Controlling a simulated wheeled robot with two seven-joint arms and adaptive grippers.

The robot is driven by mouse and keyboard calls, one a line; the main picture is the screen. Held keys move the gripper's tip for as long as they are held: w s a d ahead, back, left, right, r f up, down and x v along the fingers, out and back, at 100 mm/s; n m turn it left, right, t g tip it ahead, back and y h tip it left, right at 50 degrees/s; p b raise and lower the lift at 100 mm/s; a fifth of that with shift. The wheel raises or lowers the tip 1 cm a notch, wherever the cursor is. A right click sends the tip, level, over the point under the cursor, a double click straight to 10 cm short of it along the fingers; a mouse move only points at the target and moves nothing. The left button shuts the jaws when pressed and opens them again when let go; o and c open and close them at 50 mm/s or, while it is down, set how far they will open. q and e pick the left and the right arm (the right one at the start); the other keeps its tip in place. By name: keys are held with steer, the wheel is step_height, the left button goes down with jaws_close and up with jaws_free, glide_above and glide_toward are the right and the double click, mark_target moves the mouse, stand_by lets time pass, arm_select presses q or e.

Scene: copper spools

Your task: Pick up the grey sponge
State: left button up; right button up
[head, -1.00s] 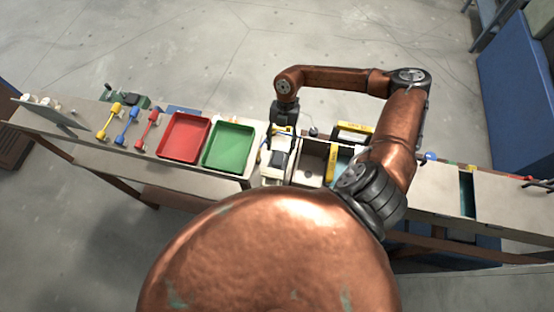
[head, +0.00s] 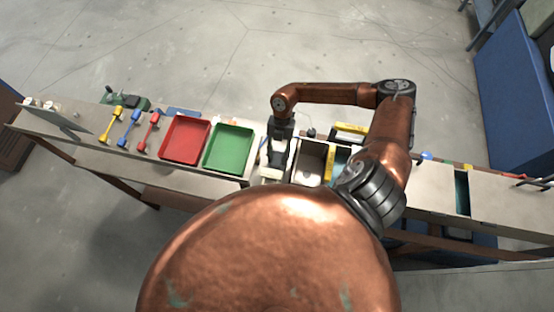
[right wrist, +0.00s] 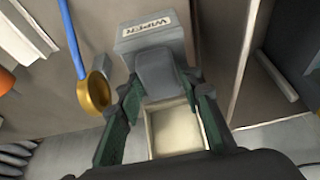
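In the right wrist view, a grey block (right wrist: 160,76) with rounded edges, seemingly the sponge, lies between the fingertips of my right gripper (right wrist: 163,88). It sits against a light grey box (right wrist: 150,38) labelled "WIPER". The green-padded fingers are apart, one on each side of the block; a small gap shows beside it, and firm contact cannot be made out. In the head view my right gripper (head: 277,152) points down over the pale stand on the bench, hiding most of what is below it. My left gripper is not in view.
A green tray (head: 250,163) and a red tray (head: 205,155) lie to the left on the bench. A grey bin (head: 301,178) with yellow-edged parts is just right. In the wrist view, a blue-handled tool with a brass cup (right wrist: 94,95) stands close left of the fingers.

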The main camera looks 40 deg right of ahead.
steer(key=c, duration=0.5)
steer(key=shift+r, duration=0.1)
